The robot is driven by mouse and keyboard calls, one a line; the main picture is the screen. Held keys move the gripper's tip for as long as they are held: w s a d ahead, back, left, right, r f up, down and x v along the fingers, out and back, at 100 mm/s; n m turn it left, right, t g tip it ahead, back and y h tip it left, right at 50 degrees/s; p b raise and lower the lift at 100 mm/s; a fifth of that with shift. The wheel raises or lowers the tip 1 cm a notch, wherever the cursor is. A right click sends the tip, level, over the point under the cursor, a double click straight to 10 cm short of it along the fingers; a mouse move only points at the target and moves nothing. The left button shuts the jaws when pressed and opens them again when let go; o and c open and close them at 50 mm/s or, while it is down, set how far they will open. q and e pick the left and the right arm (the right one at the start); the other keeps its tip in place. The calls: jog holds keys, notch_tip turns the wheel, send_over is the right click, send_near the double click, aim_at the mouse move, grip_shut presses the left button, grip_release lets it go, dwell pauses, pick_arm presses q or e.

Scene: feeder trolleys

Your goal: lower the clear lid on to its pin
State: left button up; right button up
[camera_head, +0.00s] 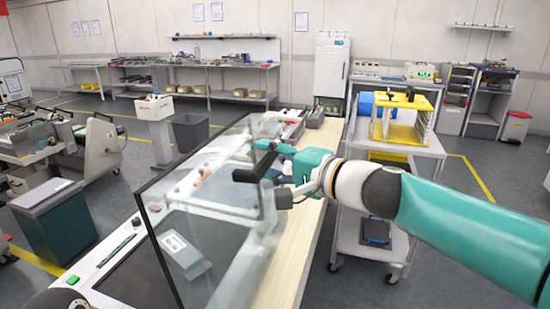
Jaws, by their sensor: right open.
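The clear lid (190,165) is a transparent panel with a dark edge, tilted up over the machine at the centre left. Things behind it show through. My right gripper (256,161) reaches in from the right, its dark fingers apart at the lid's upper right part. I cannot tell whether the fingers touch the lid. I cannot make out the pin. My left gripper is not in view.
A pale wooden bench top (292,262) runs along the machine's right side. A trolley (345,232) with a yellow frame (428,108) stands to the right, beneath and behind my right arm. A grey bin (190,132) stands behind the lid. Grey floor lies open farther back.

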grip_shut()
